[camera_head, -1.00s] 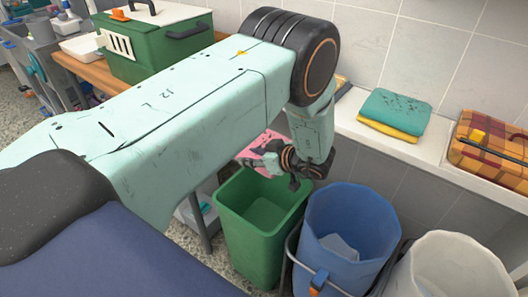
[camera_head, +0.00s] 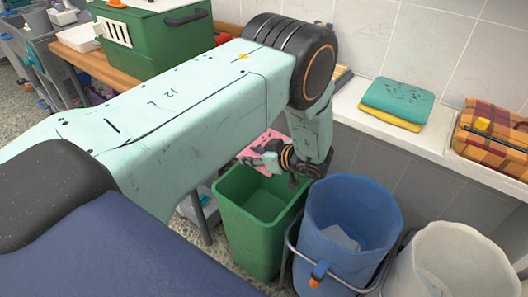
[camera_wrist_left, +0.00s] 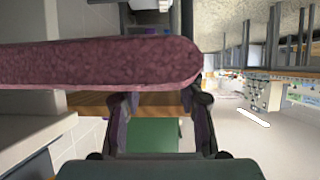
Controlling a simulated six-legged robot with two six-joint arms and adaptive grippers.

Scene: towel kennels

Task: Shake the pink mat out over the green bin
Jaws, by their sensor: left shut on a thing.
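The pink mat (camera_head: 260,145) shows in the head view as a small patch behind my left gripper (camera_head: 272,160), near the back rim of the green bin. In the left wrist view the mat (camera_wrist_left: 100,66) is a thick, rounded-edged pink band across the fingertips of my left gripper (camera_wrist_left: 158,98), which is shut on it. The green bin (camera_head: 255,235) stands upright on the floor, just below and in front of the gripper. The part of its inside that I see looks empty. Much of the mat is hidden by my arm. My right gripper is out of view.
A blue bucket (camera_head: 345,225) with a pale cloth inside stands right of the green bin, with a white bucket (camera_head: 455,265) beyond. Folded towels (camera_head: 398,104) and a plaid case (camera_head: 495,140) sit on the wall ledge. A green carrier (camera_head: 160,40) is on a wooden bench.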

